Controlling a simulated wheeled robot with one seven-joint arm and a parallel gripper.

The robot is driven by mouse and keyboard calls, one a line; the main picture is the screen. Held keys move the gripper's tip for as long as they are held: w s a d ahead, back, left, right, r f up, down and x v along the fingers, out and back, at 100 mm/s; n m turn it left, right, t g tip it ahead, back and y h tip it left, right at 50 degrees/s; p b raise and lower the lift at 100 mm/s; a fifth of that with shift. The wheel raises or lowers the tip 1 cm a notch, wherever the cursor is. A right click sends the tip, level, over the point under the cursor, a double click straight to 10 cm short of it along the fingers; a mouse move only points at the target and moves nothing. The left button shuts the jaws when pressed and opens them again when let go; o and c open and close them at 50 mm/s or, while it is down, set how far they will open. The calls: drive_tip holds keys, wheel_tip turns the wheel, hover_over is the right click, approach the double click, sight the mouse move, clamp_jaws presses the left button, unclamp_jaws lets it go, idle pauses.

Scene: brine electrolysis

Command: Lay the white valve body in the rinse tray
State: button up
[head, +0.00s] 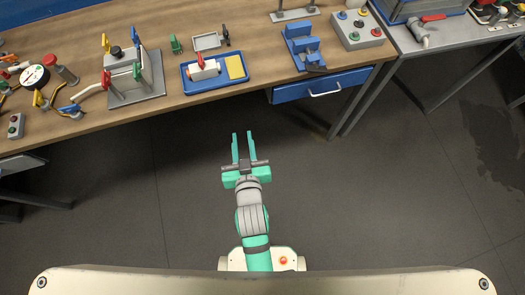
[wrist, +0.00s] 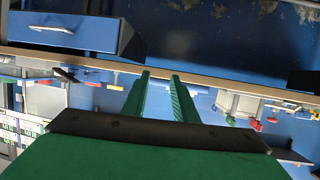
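A white valve body (head: 203,71) with a red lever lies in the left part of a shallow blue tray (head: 216,87) on the workbench, beside a yellow sponge-like block (head: 235,67). I cannot tell for certain whether this blue tray or the small grey tray (head: 207,41) behind it is the rinse tray. My gripper (head: 243,134) is in front of the bench, over the floor, apart from the valve body. Its two green fingers stand apart with nothing between them. The fingers also show in the wrist view (wrist: 160,76), where I cannot make out the valve body clearly.
A pipe stand on a grey plate (head: 150,92) is left of the blue tray. A blue vise (head: 303,47) and a button box (head: 357,31) are to the right. A blue drawer (head: 318,86) with a pale handle is under the bench edge. The floor around me is clear.

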drive_tip(key=s+d+m+h, duration=0.1)
drive_tip(key=s+d, duration=0.2)
drive_tip(key=s, duration=0.7)
drive_tip(key=s+d+m+t+h, duration=0.1)
drive_tip(key=s+d, duration=0.2)
drive_tip(key=s, duration=0.8)
drive_tip(key=shift+r, duration=0.4)
